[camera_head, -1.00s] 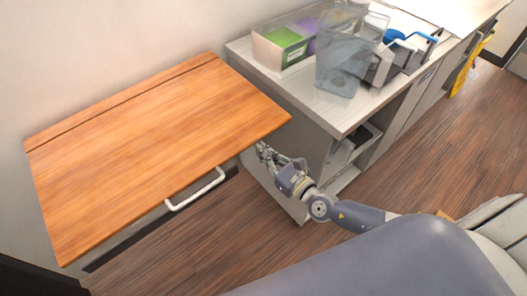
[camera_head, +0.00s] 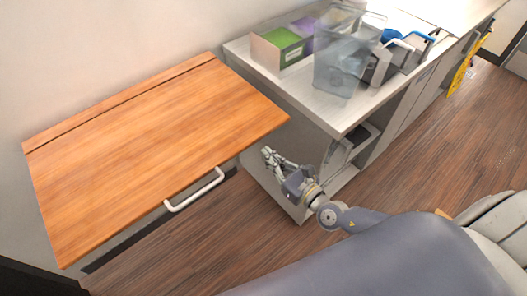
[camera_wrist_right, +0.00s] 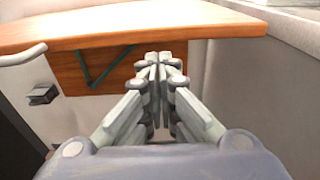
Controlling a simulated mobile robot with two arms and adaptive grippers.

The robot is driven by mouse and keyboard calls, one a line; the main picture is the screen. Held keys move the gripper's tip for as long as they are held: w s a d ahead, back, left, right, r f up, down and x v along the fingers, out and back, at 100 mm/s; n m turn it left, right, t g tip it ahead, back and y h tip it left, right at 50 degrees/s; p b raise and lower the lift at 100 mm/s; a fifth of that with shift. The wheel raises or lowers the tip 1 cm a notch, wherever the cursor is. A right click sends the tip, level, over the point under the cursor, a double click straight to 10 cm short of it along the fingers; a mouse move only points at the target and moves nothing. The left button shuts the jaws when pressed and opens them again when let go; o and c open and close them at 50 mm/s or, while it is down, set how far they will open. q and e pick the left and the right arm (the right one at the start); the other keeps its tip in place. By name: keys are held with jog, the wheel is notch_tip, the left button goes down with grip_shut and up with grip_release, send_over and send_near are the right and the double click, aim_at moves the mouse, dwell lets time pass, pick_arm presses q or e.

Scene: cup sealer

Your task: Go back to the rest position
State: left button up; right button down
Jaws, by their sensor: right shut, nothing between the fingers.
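My right gripper (camera_head: 268,153) is beside the right end of the wooden-topped table (camera_head: 150,150), below the level of its top and in front of the white counter's side. In the right wrist view the gripper (camera_wrist_right: 159,60) is shut, its fingertips together with nothing between them. The edge of the wooden top (camera_wrist_right: 130,34) runs above and behind the fingers there. My left gripper is not in any view.
The white counter (camera_head: 310,105) holds a clear container (camera_head: 345,60), a green-labelled box (camera_head: 282,45) and metal bins with blue and white handles. A white drawer handle (camera_head: 195,190) sticks out from the table front. Wooden floor (camera_head: 420,160) is clear at right.

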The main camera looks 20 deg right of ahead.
jog(key=v, duration=0.8)
jog(key=shift+s+d, duration=0.15)
jog(key=shift+s, duration=0.25)
jog(key=s+d+f+m+g+h, duration=0.25)
jog(key=d+f+m, duration=0.25)
jog(key=f, duration=0.4)
jog(key=s+d+f+m+g+h, duration=0.1)
jog(key=d+f+m+g+h, duration=0.2)
jog(key=f+m, duration=0.45)
jog(key=s+d+f+m+g+h, duration=0.1)
jog(key=d+f+m+g+h, duration=0.2)
jog(key=d+f, duration=0.5)
jog(key=s+a+f+m+g+b, duration=0.1)
jog(key=s+a+f+m+g, duration=0.3)
jog(key=s+f+m, duration=0.9)
jog(key=s+a+f+m+g+y, duration=0.1)
jog(key=s+a+f+m, duration=0.3)
jog(key=s, duration=0.3)
jog(key=s+a+f+m+g+y, duration=0.2)
jog(key=s+a+f+m, duration=0.2)
jog(key=s+a, duration=0.3)
jog(key=shift+s+a+f+m+b, duration=0.2)
jog(key=shift+s+f+m+b, duration=0.15)
jog(key=shift+f, duration=0.3)
